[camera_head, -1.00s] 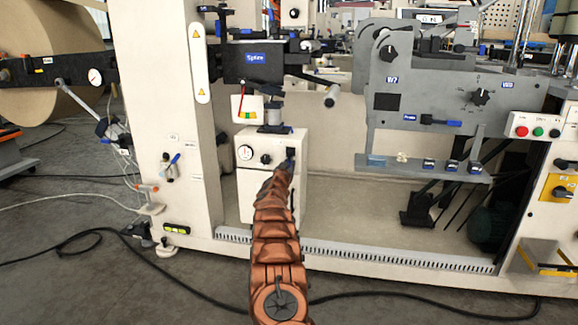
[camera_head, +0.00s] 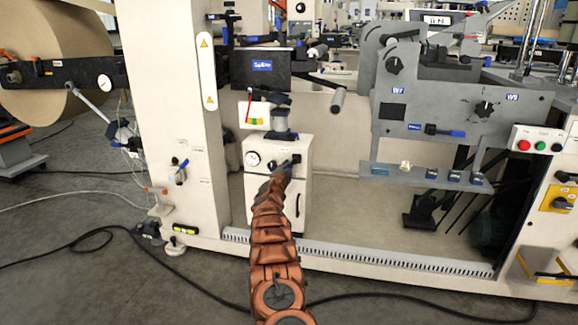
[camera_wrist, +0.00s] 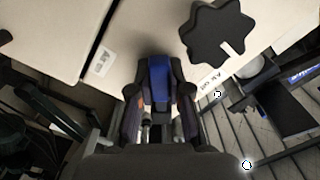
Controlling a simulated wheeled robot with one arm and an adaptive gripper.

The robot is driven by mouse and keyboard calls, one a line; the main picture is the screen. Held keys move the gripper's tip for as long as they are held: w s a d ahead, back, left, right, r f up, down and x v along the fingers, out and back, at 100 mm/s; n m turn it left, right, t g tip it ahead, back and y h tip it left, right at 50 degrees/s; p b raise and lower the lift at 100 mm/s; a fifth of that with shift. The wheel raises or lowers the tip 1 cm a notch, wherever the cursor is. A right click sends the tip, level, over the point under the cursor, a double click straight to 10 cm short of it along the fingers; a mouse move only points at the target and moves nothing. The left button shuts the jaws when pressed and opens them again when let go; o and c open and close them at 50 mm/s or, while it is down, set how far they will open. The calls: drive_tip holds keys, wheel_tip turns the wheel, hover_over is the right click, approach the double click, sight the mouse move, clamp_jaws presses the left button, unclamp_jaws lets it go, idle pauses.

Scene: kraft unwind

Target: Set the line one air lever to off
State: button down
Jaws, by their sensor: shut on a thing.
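The blue-gripped lever (camera_wrist: 158,75) is between the fingers of my gripper (camera_wrist: 158,100) in the wrist view; they are shut on it. A black star knob (camera_wrist: 218,33) is just up and right of it, on a cream panel. In the head view my gripper (camera_head: 285,168) is at the upper front of a small cream cabinet (camera_head: 292,212). A round gauge (camera_head: 253,159) is left of my gripper there. My gripper and arm hide most of the lever, and its exact setting is unclear. A small label (camera_wrist: 208,80) sits below the knob, too small to read surely.
A cream column (camera_head: 165,110) stands left of the cabinet, with a small blue-handled valve (camera_head: 181,172) on it. A dark box (camera_head: 262,68) overhangs the cabinet. A grey machine plate (camera_head: 420,145) is to the right. Black cable (camera_head: 75,240) lies on the floor.

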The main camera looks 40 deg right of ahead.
sight(286, 157)
drive_tip(key=m, duration=0.2)
drive_tip(key=r+m, duration=0.1)
drive_tip(key=shift+w+a+r+m+p, duration=0.1)
drive_tip(key=shift+w+a+m+p, duration=0.1)
drive_tip(key=shift+w+m+p, duration=0.15)
drive_tip(key=shift+r+m, duration=0.45)
drive_tip(key=shift+m, duration=0.6)
drive_tip(key=shift+r+m, duration=0.4)
drive_tip(key=shift+m, duration=0.6)
drive_tip(key=c, duration=1.1)
unclamp_jaws()
drive_tip(key=shift+r, duration=0.1)
drive_tip(key=shift+a, duration=0.2)
drive_tip(key=shift+s+a+r, duration=0.1)
drive_tip(key=shift+a+r, duration=0.05)
drive_tip(key=shift+a, duration=0.2)
drive_tip(key=shift+v, duration=5.5)
